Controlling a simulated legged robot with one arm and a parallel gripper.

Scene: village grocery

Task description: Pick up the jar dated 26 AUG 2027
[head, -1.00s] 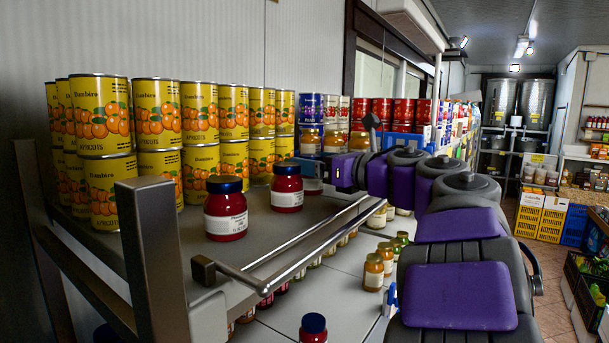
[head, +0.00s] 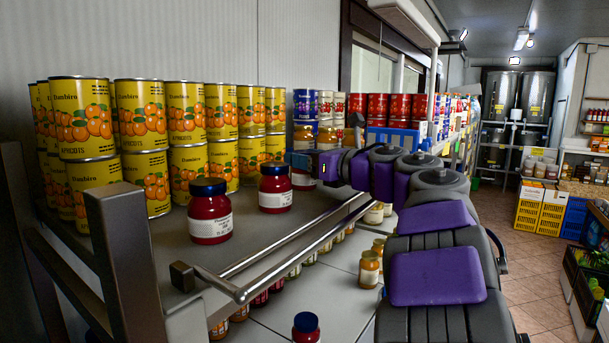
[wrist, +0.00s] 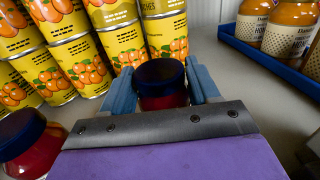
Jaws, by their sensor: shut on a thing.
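My gripper (head: 298,160) reaches over the upper shelf in the head view. In the wrist view its blue fingers (wrist: 162,88) are shut on a red jar with a dark blue lid (wrist: 160,72), one finger on each side. In the head view this jar (head: 304,182) is partly hidden behind the gripper. Whether it touches the shelf is unclear. Two similar red jars with white labels, a front one (head: 210,212) and a middle one (head: 275,190), stand upright to its left. One shows at the wrist view's left edge (wrist: 28,145). No date is readable.
Stacked yellow apricot cans (head: 188,112) stand behind and left of the jars. A blue tray of honey jars (wrist: 258,52) is to the right in the wrist view. A metal rail (head: 290,245) runs along the shelf front, with more jars below.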

